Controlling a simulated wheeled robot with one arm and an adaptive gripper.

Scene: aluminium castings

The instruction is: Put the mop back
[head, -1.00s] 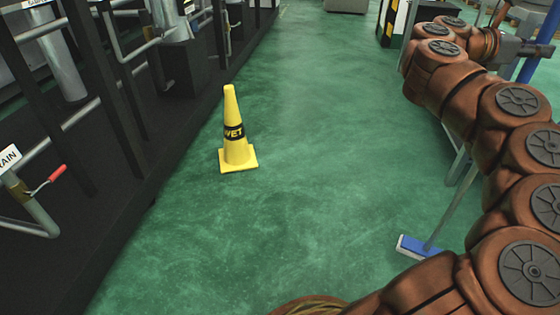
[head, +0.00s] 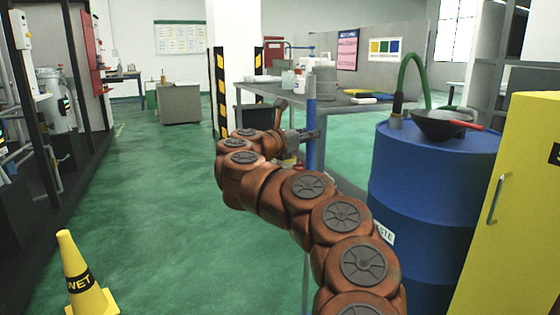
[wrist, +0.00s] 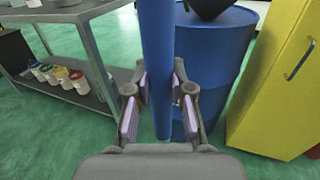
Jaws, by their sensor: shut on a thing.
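The mop's blue handle (head: 311,120) stands upright in the head view, with its thin grey shaft (head: 306,245) running down beside my arm. My gripper (head: 300,136) is shut on the blue handle. In the wrist view the handle (wrist: 157,55) passes between the padded fingers of my gripper (wrist: 160,100). The mop's head is out of view or hidden now.
A blue waste drum (head: 425,205) with a black funnel and green hose stands right of the mop, beside a yellow cabinet (head: 510,210). A grey bench (head: 262,92) is behind. A yellow wet-floor cone (head: 82,275) stands at left; green floor between is clear.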

